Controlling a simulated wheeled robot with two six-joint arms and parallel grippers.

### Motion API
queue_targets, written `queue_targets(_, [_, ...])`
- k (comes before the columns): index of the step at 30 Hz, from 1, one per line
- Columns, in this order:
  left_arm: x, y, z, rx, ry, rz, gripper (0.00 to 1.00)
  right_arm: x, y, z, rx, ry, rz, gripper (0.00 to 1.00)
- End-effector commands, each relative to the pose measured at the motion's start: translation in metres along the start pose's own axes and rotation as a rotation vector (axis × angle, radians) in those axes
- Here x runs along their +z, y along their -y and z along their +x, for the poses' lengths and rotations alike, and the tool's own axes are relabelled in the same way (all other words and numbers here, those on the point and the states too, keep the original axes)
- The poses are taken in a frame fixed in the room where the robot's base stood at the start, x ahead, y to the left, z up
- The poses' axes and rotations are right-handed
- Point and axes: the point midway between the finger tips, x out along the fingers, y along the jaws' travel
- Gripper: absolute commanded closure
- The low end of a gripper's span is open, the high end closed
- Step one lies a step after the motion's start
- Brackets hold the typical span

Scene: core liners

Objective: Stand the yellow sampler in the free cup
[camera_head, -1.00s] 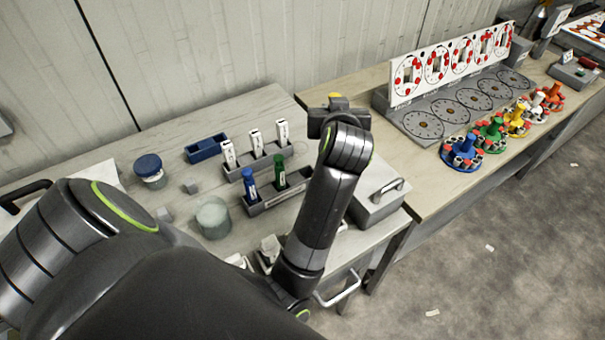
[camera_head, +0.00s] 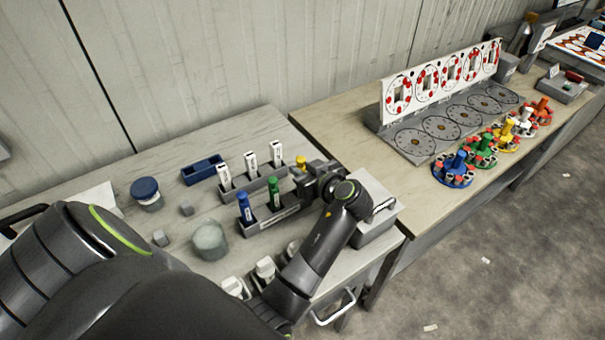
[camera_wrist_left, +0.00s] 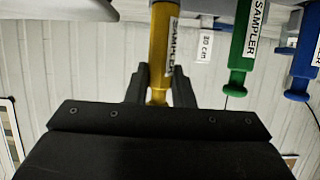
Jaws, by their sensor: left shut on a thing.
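My left gripper (camera_head: 308,177) is shut on the yellow sampler (camera_head: 301,162) at the right end of the front grey rack (camera_head: 283,215). Only the sampler's yellow top shows in the head view; its lower part is hidden behind the gripper. In the left wrist view, the yellow sampler (camera_wrist_left: 160,45) runs between the two fingers (camera_wrist_left: 158,85), with its label visible. The blue sampler (camera_head: 244,207) and green sampler (camera_head: 273,192) stand upright in the front rack, to the left. I cannot tell whether the yellow one's lower end is inside the cup. My right gripper is out of view.
White labelled sticks (camera_head: 250,164) stand in a rack just behind. A grey box with a handle (camera_head: 376,215) is close on the right of my gripper.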

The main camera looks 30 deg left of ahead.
Motion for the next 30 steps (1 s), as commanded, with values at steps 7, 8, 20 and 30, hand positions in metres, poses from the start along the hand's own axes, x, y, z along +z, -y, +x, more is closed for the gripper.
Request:
queue_targets(7, [0.021,0.000,0.008,-0.001,-0.001,0.001,1.00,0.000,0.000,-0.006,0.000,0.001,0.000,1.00])
queue_targets(8, [0.021,0.000,0.009,-0.001,-0.001,0.001,1.00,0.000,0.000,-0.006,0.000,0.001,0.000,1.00])
queue_targets(20, [0.023,0.000,0.009,0.000,0.000,0.001,0.67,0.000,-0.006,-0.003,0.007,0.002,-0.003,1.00])
queue_targets(30, [0.023,0.000,0.009,0.000,0.000,0.001,0.57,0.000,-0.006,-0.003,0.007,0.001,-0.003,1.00])
